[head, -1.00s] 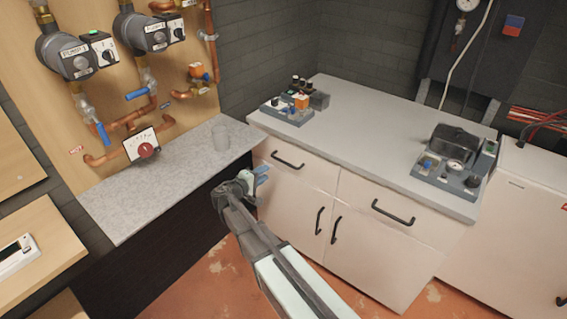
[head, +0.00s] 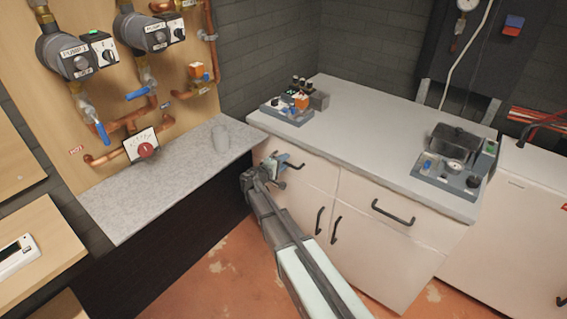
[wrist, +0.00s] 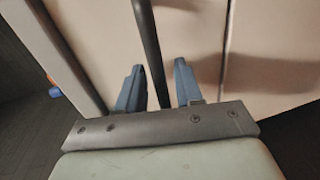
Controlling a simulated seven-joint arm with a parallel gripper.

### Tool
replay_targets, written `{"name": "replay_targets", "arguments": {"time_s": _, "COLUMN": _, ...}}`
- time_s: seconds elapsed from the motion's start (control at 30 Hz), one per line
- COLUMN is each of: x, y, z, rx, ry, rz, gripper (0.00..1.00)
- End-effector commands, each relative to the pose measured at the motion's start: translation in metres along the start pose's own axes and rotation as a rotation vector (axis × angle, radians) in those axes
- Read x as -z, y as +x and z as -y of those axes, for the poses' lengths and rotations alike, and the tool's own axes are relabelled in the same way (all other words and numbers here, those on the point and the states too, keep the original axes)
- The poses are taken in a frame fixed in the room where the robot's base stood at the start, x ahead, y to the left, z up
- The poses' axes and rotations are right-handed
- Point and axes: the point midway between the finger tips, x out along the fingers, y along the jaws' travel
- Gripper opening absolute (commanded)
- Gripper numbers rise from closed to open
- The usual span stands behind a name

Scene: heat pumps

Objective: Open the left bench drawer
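The left bench drawer (head: 316,172) is the upper left front of the white bench and looks closed. Its black bar handle (head: 296,164) is partly hidden behind my gripper (head: 277,164) in the head view. In the wrist view, the handle (wrist: 149,45) runs down between the two blue fingers of my gripper (wrist: 158,85). The fingers are apart, one on each side of the bar, and a gap shows on both sides.
The right drawer (head: 365,215) and two cupboard doors with black handles (head: 320,220) are beside and below. Small devices (head: 290,108) stand on the bench top (head: 370,130). The floor (head: 220,270) in front is clear.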

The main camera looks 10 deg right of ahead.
Motion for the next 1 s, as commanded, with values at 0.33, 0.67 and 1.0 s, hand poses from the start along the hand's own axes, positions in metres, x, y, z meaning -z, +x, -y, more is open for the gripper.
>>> {"name": "replay_targets", "arguments": {"time_s": 0.33, "x": -0.0002, "y": 0.0013, "z": 0.0000, "rx": 0.000, "ry": 0.000, "rz": 0.000, "gripper": 0.31}}
{"name": "replay_targets", "arguments": {"time_s": 0.67, "x": -0.0002, "y": 0.0012, "z": 0.0000, "rx": 0.000, "ry": 0.000, "rz": 0.000, "gripper": 0.00}}
{"name": "replay_targets", "arguments": {"time_s": 1.0, "x": -0.0002, "y": 0.0011, "z": 0.0000, "rx": 0.000, "ry": 0.000, "rz": 0.000, "gripper": 0.00}}
